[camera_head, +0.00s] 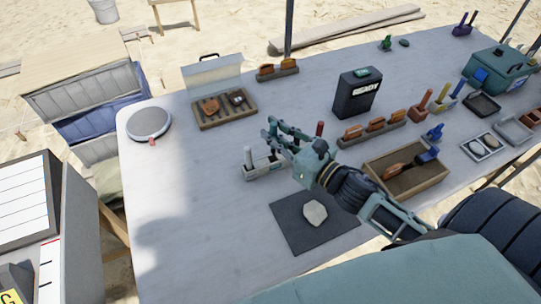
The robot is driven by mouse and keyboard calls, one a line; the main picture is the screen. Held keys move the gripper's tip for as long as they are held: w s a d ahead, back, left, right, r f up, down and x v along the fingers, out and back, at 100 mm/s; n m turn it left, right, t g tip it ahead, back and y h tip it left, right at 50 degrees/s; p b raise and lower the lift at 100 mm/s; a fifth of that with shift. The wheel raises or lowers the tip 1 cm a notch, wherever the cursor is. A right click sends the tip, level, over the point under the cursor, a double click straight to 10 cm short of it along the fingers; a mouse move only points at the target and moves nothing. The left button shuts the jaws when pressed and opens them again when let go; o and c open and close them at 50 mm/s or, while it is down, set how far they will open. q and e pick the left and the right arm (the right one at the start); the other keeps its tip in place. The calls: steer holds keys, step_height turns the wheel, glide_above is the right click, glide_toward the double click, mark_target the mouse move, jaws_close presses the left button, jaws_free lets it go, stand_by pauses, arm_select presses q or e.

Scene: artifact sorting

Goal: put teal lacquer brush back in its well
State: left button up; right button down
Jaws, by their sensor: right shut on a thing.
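My right gripper (272,135) reaches in from the lower right over a pale rack with wells (262,171) near the middle of the table. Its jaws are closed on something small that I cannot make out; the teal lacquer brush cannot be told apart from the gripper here. A pale handle (248,156) stands upright at the rack's left end. A red handle (319,129) stands just right of the gripper. The gripper and wrist hide the right part of the rack. My left gripper is not in view.
A dark mat (287,237) with a pale stone (314,213) lies in front of the rack. A wooden tray (432,178) with a blue-headed brush is at the right. A black box (355,94) stands behind. The table's left side is mostly clear.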

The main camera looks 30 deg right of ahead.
mark_target(273, 149)
step_height(273, 149, down, 4)
steer(key=shift+f, duration=0.7)
arm_select(q)
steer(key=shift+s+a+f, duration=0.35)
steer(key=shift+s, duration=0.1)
steer(key=shift+b, duration=0.3)
arm_select(e)
steer(key=shift+f, duration=0.2)
steer(key=c, duration=1.7)
jaws_free()
steer(key=shift+c, duration=0.2)
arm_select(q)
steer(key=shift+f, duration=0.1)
arm_select(e)
steer(key=shift+r, duration=0.1)
